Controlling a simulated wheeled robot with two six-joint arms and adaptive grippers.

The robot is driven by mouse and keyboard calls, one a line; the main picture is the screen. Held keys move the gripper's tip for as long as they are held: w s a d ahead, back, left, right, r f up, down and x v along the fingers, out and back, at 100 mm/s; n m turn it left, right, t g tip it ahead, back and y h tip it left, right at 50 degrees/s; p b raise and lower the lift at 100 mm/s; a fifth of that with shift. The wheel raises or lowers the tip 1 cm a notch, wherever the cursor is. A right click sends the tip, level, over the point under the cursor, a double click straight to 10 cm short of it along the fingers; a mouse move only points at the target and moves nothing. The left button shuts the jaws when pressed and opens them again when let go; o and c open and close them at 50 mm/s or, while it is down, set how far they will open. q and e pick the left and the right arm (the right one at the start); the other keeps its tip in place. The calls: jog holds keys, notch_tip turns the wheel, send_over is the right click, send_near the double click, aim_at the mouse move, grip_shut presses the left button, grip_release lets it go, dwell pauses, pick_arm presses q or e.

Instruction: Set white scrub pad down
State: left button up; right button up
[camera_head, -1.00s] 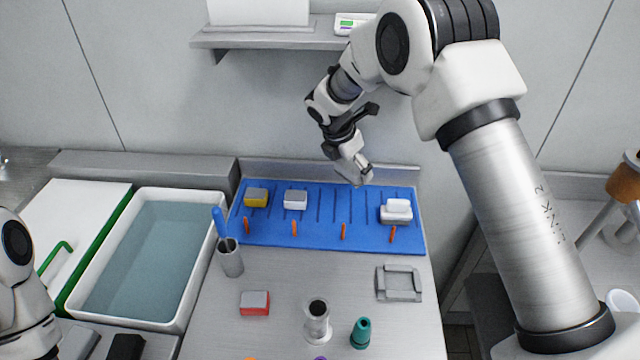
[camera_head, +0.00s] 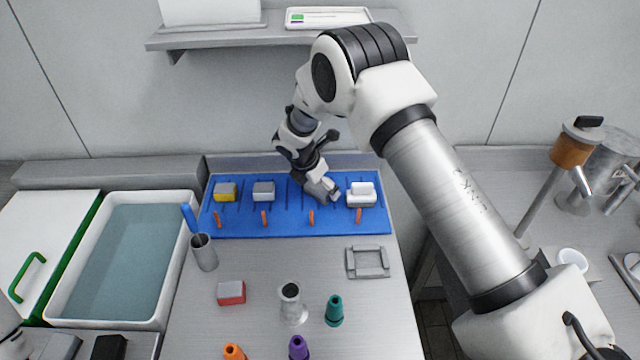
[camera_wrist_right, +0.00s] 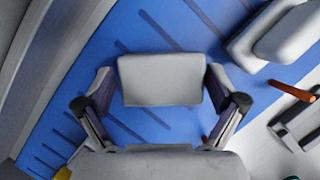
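The white scrub pad (camera_wrist_right: 160,80) sits between the two fingers of my right gripper (camera_head: 322,184) in the wrist view, with a finger against each short side. In the head view the pad is small and partly hidden by the gripper, low over the blue slotted mat (camera_head: 290,229). I cannot tell whether it touches the mat. It is left of a white two-layer block (camera_head: 361,199), which shows at the upper right of the wrist view (camera_wrist_right: 290,35).
Grey-topped yellow (camera_head: 225,192) and white (camera_head: 263,191) blocks stand farther left on the mat. Orange pegs (camera_head: 311,217) line its front. A water basin (camera_head: 60,295) is at left. A cup with a blue handle (camera_head: 204,252), a grey frame (camera_head: 368,262) and a red-and-white block (camera_head: 231,292) stand in front.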

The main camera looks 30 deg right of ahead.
jog(key=shift+a+r, duration=0.1)
jog(key=shift+r, duration=0.4)
jog(key=b+v, duration=0.1)
jog(key=v, duration=1)
jog(key=shift+r, duration=0.25)
jog(key=shift+s, duration=0.1)
jog(key=shift+a, duration=0.1)
